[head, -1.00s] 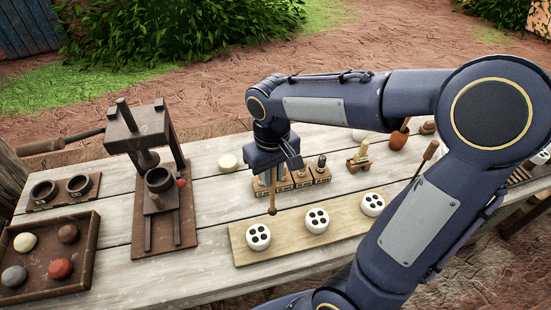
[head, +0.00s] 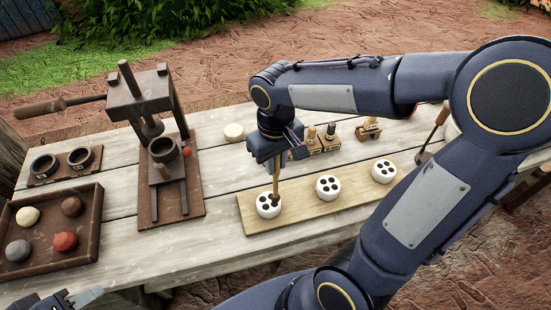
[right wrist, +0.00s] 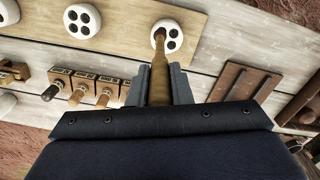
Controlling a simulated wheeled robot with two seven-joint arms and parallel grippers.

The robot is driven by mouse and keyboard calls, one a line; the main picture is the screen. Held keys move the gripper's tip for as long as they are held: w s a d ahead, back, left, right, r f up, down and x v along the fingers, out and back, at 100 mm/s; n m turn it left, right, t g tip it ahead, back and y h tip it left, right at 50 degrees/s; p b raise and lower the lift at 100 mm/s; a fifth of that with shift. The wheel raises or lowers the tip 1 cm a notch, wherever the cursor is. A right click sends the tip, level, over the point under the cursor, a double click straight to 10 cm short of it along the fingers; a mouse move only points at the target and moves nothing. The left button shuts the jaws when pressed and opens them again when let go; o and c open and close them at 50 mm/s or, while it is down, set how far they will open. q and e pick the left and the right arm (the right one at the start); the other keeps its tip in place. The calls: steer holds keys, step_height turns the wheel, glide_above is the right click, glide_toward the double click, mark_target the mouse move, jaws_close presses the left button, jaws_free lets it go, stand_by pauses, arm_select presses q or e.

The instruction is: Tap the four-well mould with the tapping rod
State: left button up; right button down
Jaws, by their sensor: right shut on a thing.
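My right gripper (head: 277,160) is shut on the tapping rod (head: 276,184), a brown wooden stick pointing down. In the right wrist view the rod (right wrist: 160,75) stands between the fingers (right wrist: 155,88). Its lower end overlaps the leftmost white four-well mould (head: 268,211), which also shows in the wrist view (right wrist: 173,33). I cannot tell whether they touch. Two similar moulds, a middle one (head: 328,194) and a right one (head: 384,178), sit on the same pale board (head: 300,217). Part of my left gripper (head: 76,298) shows at the bottom left edge; its opening is unclear.
A lever press (head: 143,98) stands left of the board. A wooden tray (head: 88,226) with several coloured balls is at the far left, with two dark rings (head: 45,164) behind it. Stamps (head: 325,140) stand behind the board. A pale round disc (head: 234,132) lies behind.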

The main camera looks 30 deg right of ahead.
steer(key=shift+f, duration=0.2)
stand_by(0.3)
steer(key=shift+f+b, duration=0.75)
steer(key=shift+s+f, duration=0.1)
steer(key=shift+f, duration=0.1)
steer(key=shift+r, duration=0.1)
step_height(320, 180, up, 6)
steer(key=p, duration=0.5)
stand_by(0.7)
